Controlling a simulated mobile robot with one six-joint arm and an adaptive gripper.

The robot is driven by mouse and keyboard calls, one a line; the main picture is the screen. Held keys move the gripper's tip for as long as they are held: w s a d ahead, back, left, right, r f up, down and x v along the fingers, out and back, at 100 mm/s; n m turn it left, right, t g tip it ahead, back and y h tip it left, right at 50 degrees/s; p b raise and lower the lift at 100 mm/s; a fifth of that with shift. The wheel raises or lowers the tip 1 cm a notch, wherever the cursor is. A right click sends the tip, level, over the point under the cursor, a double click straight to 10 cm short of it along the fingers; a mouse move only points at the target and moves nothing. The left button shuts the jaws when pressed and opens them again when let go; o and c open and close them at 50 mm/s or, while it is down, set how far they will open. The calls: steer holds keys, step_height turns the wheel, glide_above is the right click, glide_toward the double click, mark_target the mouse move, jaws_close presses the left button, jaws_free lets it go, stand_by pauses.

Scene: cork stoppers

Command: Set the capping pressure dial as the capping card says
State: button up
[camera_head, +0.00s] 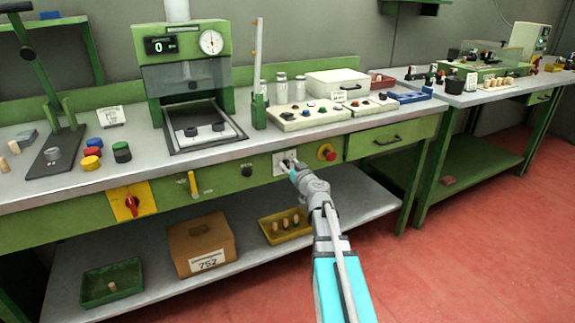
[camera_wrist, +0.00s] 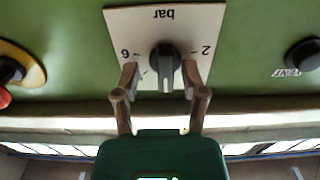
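The pressure dial is a black knob (camera_wrist: 165,58) on a white plate (camera_wrist: 207,18) marked "bar", with 2 and 6 visible. The wrist picture is upside down; the knob's pale pointer line points to the picture's bottom, between the 6 and the 2. The plate (camera_head: 279,165) is on the green bench front in the head view. My gripper (camera_wrist: 160,72) is open, one fingertip on each side of the knob, with gaps showing. In the head view my gripper (camera_head: 289,166) partly covers the dial. A white card (camera_head: 110,117) stands on the bench; its writing is unreadable.
A red button (camera_head: 327,152) is right of the dial and a black knob (camera_head: 247,171) left of it. A yellow lever (camera_head: 193,184) and red rotary switch (camera_head: 131,202) are farther left. A drawer (camera_head: 390,140) and lower shelf (camera_head: 350,200) are nearby.

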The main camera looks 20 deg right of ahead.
steer(key=shift+w+a, duration=0.1)
steer(key=shift+a, duration=0.05)
steer(key=shift+a, duration=0.1)
jaws_close()
steer(key=shift+m, duration=0.5)
steer(key=m, duration=0.3)
steer(key=shift+m, duration=0.3)
steer(key=m, duration=0.5)
steer(key=shift+d+f, duration=0.1)
steer(key=shift+d, duration=0.1)
